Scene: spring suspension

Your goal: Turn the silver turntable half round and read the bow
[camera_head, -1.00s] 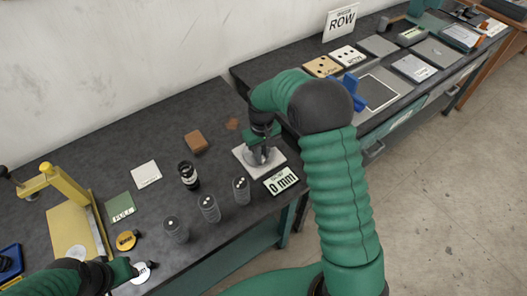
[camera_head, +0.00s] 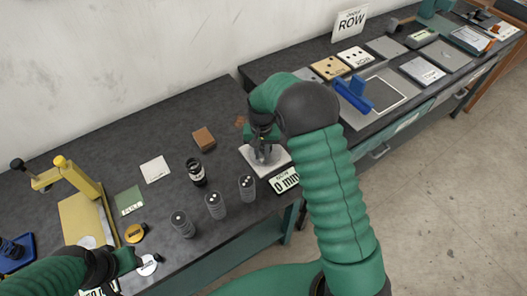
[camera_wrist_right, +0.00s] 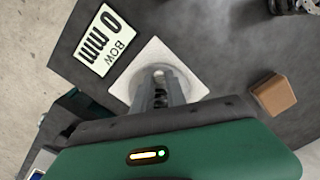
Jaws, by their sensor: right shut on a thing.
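The silver turntable (camera_wrist_right: 160,68) is mostly hidden under my right gripper; a silver-grey round part shows between its fingers on a white square plate (camera_head: 249,152). My right gripper (camera_head: 264,150) points down over the plate's middle and is shut on that part. In the right wrist view its fingers (camera_wrist_right: 160,92) reach down to it. The bow readout card (camera_wrist_right: 101,40) beside the plate reads "0 mm BOW"; it also shows, partly covered by my arm, in the head view (camera_head: 285,180). My left gripper (camera_head: 132,262) is at the bottom left; its jaws are unclear.
Three grey cylinders with white dots (camera_head: 215,205) stand left of the plate, with a black bottle-like item (camera_head: 196,172) behind them. A brown block (camera_head: 204,139) lies behind the plate. A yellow press (camera_head: 90,205) stands at the left. Bare bench lies toward the wall.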

